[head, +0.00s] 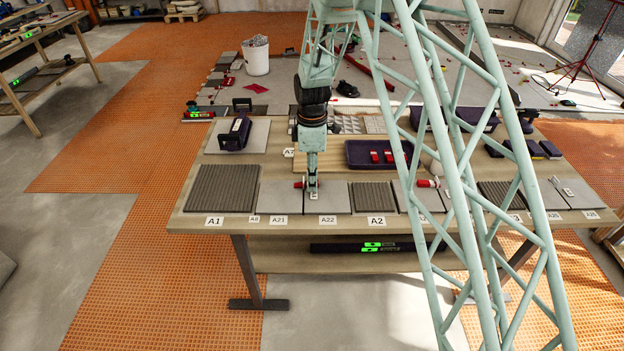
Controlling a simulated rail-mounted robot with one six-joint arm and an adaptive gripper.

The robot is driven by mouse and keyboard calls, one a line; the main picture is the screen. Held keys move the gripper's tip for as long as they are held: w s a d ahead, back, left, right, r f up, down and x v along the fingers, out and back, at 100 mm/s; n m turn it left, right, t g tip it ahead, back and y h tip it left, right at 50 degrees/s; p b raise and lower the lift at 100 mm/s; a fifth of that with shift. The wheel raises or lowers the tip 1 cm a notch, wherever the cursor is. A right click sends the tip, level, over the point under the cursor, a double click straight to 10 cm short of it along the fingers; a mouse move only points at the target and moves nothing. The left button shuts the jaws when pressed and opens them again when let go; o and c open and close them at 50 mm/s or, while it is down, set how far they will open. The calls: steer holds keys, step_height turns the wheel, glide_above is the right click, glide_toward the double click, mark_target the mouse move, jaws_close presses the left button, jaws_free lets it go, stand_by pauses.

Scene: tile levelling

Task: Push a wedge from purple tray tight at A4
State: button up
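The purple tray (357,152) lies on the table with red wedges (388,156) in it. My gripper (312,190) points down at the joint between the tiles labelled A21 (279,221) and A22 (328,220). A red piece, apparently a wedge (298,184), shows just left of its fingertips; I cannot tell whether they touch it. The fingers are too small to tell open from shut. Another red wedge (427,183) lies at a joint further right, partly behind my lattice frame. I cannot read an A4 label; some labels are hidden by the frame.
Ribbed tile A1 (222,187) and ribbed tile A2 (374,196) lie along the table's front edge. A tile with a black suction handle (234,135) is at the back left. Dark purple boxes (533,148) stand at the right. A white bucket (256,59) is on the floor behind.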

steer(key=shift+r, duration=0.1)
step_height(320, 180, up, 12)
stand_by(1.0)
stand_by(0.5)
